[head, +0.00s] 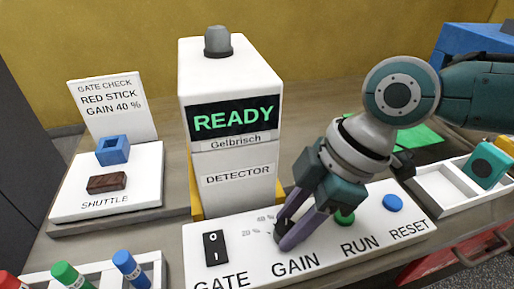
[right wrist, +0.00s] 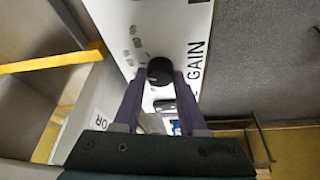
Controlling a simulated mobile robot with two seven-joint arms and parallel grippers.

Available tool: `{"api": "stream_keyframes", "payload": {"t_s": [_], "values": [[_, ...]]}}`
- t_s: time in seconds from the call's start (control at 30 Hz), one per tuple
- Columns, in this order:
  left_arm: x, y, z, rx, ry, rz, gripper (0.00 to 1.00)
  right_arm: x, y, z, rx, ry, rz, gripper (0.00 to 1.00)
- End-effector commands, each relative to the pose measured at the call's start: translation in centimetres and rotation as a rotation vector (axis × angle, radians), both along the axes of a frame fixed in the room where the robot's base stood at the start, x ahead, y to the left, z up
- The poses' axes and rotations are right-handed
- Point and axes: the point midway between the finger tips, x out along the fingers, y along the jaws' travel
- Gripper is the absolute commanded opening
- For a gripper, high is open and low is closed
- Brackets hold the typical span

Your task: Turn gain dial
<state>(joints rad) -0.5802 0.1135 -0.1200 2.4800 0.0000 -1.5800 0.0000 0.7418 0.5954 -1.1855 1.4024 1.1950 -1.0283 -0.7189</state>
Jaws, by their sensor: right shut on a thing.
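The black gain dial (head: 281,227) sits on the white sloped control panel (head: 225,278), above the word GAIN. It is partly hidden by my fingers in the head view. My right gripper (head: 286,238) reaches down to it from the right, its two dark purple fingers shut on it. In the right wrist view the dial (right wrist: 160,70) shows as a round black knob between the fingertips (right wrist: 160,83). Scale marks 20 % and 40 % show beside it in the head view; the dial's exact setting is hidden. My left gripper is not in view.
The detector (head: 237,175) behind the panel reads READY. A GATE switch (head: 215,248) is left of the dial; a green RUN button (head: 344,217) and a blue RESET button (head: 393,203) are right. A sign (head: 108,106) reads "RED STICK GAIN 40 %". Coloured sticks (head: 66,274) lie front left.

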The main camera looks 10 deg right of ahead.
Motion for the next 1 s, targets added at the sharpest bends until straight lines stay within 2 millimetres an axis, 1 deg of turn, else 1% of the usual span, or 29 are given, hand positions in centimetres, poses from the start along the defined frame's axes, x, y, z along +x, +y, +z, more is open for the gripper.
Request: {"api": "stream_keyframes", "payload": {"t_s": [0.5,0.53,0.77,1.0], "values": [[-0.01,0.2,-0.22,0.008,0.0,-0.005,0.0,0.0,0.02,0.03,-0.001,0.001,0.021,0.0],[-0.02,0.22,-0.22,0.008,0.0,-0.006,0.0,0.0,0.02,0.03,-0.001,0.001,0.021,0.44],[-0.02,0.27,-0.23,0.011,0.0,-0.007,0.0,0.01,0.01,0.02,-0.001,0.0,0.021,0.7],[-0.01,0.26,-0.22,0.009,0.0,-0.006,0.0,0.02,-0.02,0.05,-0.001,0.0,0.021,0.71]]}}
